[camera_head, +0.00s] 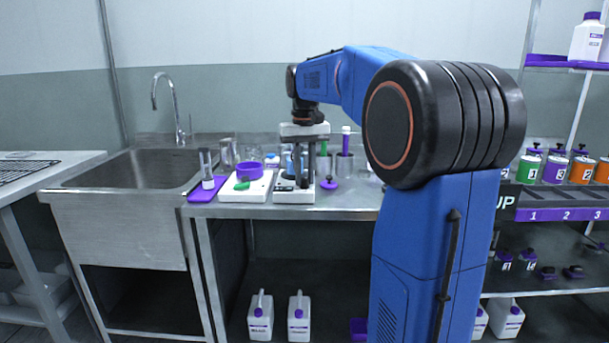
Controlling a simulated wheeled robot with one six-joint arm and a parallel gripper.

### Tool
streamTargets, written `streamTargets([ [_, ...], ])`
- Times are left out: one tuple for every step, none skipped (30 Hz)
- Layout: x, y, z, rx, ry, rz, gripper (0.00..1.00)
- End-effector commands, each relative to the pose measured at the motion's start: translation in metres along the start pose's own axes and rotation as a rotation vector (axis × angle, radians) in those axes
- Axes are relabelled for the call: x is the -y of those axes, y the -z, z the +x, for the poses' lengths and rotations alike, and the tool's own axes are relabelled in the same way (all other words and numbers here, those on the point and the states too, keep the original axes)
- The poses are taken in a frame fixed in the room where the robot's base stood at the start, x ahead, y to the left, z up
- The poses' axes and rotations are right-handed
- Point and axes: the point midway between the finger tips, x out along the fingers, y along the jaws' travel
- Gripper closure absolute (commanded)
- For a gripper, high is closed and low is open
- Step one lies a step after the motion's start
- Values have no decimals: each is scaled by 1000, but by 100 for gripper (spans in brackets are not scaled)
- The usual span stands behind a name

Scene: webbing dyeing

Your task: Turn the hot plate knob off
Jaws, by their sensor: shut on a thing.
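The hot plate (282,196) looks like a small white unit on the steel counter, right of a white tray. My gripper (303,182) points straight down over its front, with its two dark fingers at the top of the unit. The fingers are closed on a small part there, which I take to be the hot plate knob; the knob is too small and too covered by the fingers to show its setting. A glass vessel with something blue (288,164) stands behind the left finger, partly hidden.
A white tray (228,195) with a purple ring (250,170) and a purple mat (200,197) lie left. A purple-capped item (329,183) stands close right. The sink (140,170) is further left. My arm hides the counter's right part.

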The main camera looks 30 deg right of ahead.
Motion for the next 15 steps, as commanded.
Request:
streamTargets([
  [0, 0, -1, -2, 0, -3, 100],
  [0, 0, -1, -2, 0, -4, 100],
  [0, 0, -1, -2, 0, -5, 100],
  [0, 0, -1, -2, 0, -5, 100],
  [0, 0, -1, -2, 0, -5, 100],
  [0, 0, -1, -2, 0, -5, 100],
  [0, 0, -1, -2, 0, -4, 100],
  [0, 0, -1, -2, 0, -4, 100],
  [0, 0, -1, -2, 0, -4, 100],
  [0, 0, -1, -2, 0, -4, 100],
  [0, 0, -1, -2, 0, -4, 100],
  [0, 0, -1, -2, 0, -4, 73],
  [0, 0, -1, -2, 0, -4, 66],
  [0, 0, -1, -2, 0, -4, 62],
  [0, 0, -1, -2, 0, -4, 62],
])
